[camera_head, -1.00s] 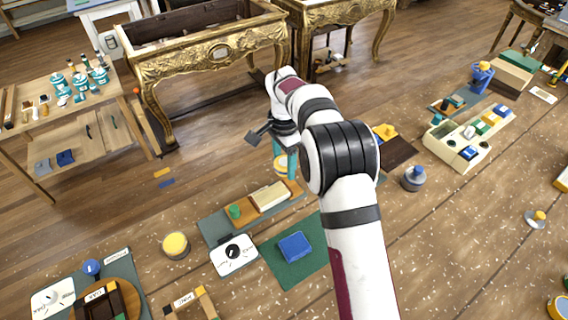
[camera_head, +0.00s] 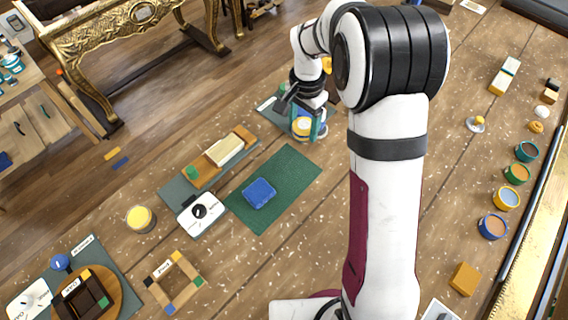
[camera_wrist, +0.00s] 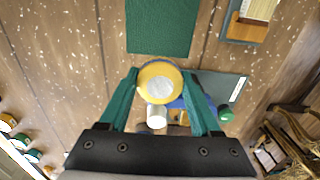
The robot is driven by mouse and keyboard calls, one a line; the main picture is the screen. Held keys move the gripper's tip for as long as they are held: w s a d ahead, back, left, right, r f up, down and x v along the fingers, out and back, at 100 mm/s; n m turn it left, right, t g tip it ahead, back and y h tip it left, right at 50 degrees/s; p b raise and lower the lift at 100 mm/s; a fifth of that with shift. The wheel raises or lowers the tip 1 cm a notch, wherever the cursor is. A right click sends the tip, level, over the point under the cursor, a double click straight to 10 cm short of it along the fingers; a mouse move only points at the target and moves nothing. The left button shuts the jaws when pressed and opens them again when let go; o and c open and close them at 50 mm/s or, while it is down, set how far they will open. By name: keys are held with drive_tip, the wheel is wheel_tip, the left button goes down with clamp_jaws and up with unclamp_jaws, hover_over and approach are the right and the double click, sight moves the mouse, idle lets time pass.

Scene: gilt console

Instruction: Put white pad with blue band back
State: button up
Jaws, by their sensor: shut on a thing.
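My gripper (camera_head: 312,122) has teal fingers shut on a round piece with a pale white middle and a yellow ring (camera_wrist: 158,82). In the head view this round piece (camera_head: 302,127) shows low between the fingers, close to a grey mat (camera_head: 269,106) at the far edge of the worktable. Blue shows right beside it in the wrist view; I cannot tell whether that is its band or another thing behind it. A small white cylinder (camera_wrist: 156,118) shows just below it. My arm and fingers hide part of the mat.
A dark green mat (camera_head: 292,165) with a blue block (camera_head: 259,193) lies left of my gripper. A wooden tray (camera_head: 236,139), a white dial box (camera_head: 201,212) and a yellow-topped pot (camera_head: 141,218) stand farther left. Several paint pots, one blue (camera_head: 492,226), line the right.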

drive_tip(key=s+d, duration=0.6)
drive_tip(key=d, duration=0.1)
hover_over(286, 167)
wheel_tip(286, 167, down, 7)
drive_tip(key=shift+s+d+f, duration=0.1)
drive_tip(key=shift+s+d, duration=0.05)
drive_tip(key=f, duration=0.4)
drive_tip(key=shift+a, duration=0.2)
drive_tip(key=shift+f, duration=0.15)
drive_tip(key=o, duration=1.3)
